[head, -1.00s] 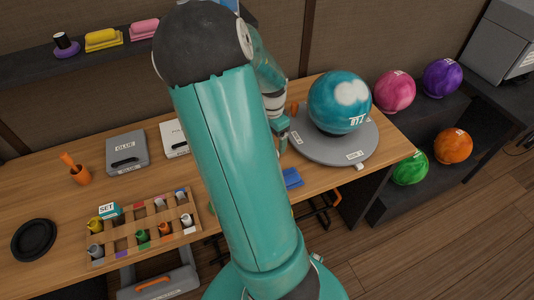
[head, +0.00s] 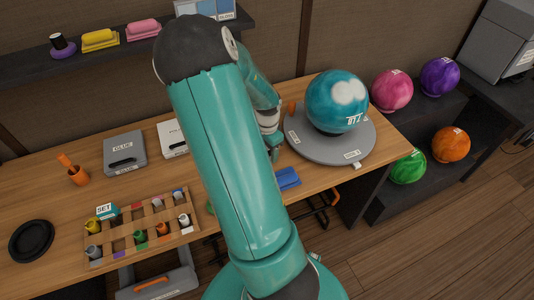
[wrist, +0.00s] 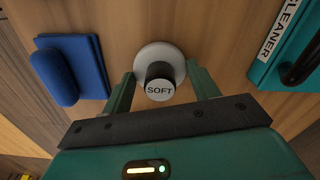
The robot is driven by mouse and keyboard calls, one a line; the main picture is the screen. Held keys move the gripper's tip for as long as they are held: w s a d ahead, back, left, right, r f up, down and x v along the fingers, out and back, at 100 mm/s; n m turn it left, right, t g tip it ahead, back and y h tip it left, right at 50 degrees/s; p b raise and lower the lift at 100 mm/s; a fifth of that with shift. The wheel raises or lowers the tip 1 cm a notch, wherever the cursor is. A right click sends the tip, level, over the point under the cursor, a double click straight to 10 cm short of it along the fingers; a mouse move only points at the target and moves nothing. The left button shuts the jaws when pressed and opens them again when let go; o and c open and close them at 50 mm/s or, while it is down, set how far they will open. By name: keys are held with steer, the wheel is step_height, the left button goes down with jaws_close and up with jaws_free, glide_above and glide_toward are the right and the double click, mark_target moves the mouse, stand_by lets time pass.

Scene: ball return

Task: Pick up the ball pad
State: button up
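A round white pad with a black knob labelled SOFT (wrist: 160,88) stands on the wooden table in the wrist view; I take it as the ball pad. My gripper (wrist: 163,92) is open, with one green finger on each side of the knob. The fingers look apart from the knob, and I cannot tell their height above the table. In the head view my own arm hides the pad and the fingertips.
A blue pad (wrist: 72,70) lies left of the knob, and a teal cleaner box (wrist: 290,60) lies right. A marbled ball (head: 338,100) sits on a grey turntable (head: 312,147). Several balls fill the right rack. A bottle tray (head: 140,228) lies front left.

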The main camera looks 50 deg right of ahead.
steer(key=c, duration=0.4)
steer(key=shift+o, duration=0.2)
steer(key=shift+r, duration=0.45)
step_height(320, 180, up, 2)
steer(key=shift+r, duration=0.2)
steer(key=s+a+r, duration=0.4)
steer(key=s+r, duration=0.5)
steer(key=s, duration=0.2)
steer(key=shift+s+a, duration=0.25)
steer(key=shift+s, duration=0.05)
steer(key=shift+s+a+r, duration=0.25)
steer(key=shift+s+r, duration=0.15)
steer(key=shift+s, duration=0.35)
